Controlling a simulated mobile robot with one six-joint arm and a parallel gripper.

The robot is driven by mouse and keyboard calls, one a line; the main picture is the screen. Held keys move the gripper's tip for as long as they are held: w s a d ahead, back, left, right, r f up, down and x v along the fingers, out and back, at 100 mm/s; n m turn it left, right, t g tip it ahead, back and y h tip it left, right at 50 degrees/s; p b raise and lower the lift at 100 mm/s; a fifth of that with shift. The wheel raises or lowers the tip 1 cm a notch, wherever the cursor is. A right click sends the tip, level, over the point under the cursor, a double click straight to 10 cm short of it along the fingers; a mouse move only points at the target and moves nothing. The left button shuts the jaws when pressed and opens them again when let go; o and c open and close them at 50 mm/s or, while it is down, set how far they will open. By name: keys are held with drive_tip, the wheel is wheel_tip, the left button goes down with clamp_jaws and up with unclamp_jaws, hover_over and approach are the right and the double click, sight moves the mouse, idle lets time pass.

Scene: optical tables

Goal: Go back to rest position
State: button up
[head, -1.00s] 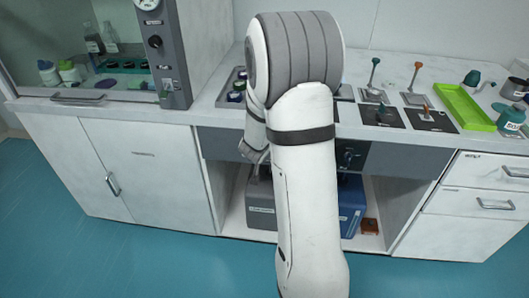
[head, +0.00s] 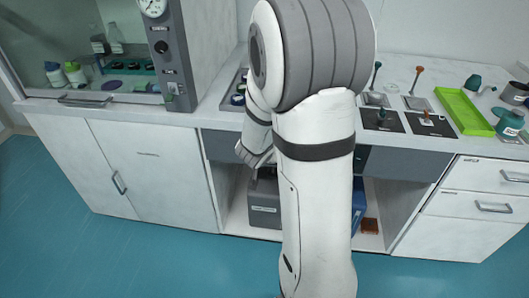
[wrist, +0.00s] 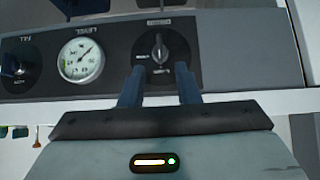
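My gripper (wrist: 160,85) shows in the wrist view as two dark blue fingers standing apart, with nothing held between them. Beyond the fingertips is a dark panel (wrist: 225,50) with a round knob (wrist: 158,50), which shows through the gap. A gap between the fingers and the panel is hard to judge. In the head view my arm stands up in the middle, and its bent-over wrist part shows at the left of the column. The fingers are hidden there.
A white gauge (wrist: 81,56) sits beside the knob. In the head view, a bench (head: 225,117) runs behind my arm, with a green tray (head: 462,108), black mats and bottles at right. A glass-fronted hood (head: 80,45) stands at left. Blue floor (head: 150,260) is clear in front.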

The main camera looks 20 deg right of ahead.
drive_tip(key=s+a+r+n+y+p, duration=0.2)
drive_tip(key=s+a+r+y+p, duration=0.1)
drive_tip(key=a+r, duration=0.4)
drive_tip(key=s+a+r+n+y+p, duration=0.3)
drive_tip(key=a+r, duration=0.3)
drive_tip(key=r, duration=0.1)
drive_tip(key=s+r+n+g+p, duration=0.1)
drive_tip(key=s+r+g, duration=0.1)
drive_tip(key=s, duration=0.6)
drive_tip(key=s+r+g+p, duration=0.2)
drive_tip(key=s+r, duration=0.3)
drive_tip(key=s, duration=0.2)
drive_tip(key=shift+s+a+n+g+h, duration=0.3)
drive_tip(key=shift+s+n+g+h, duration=0.1)
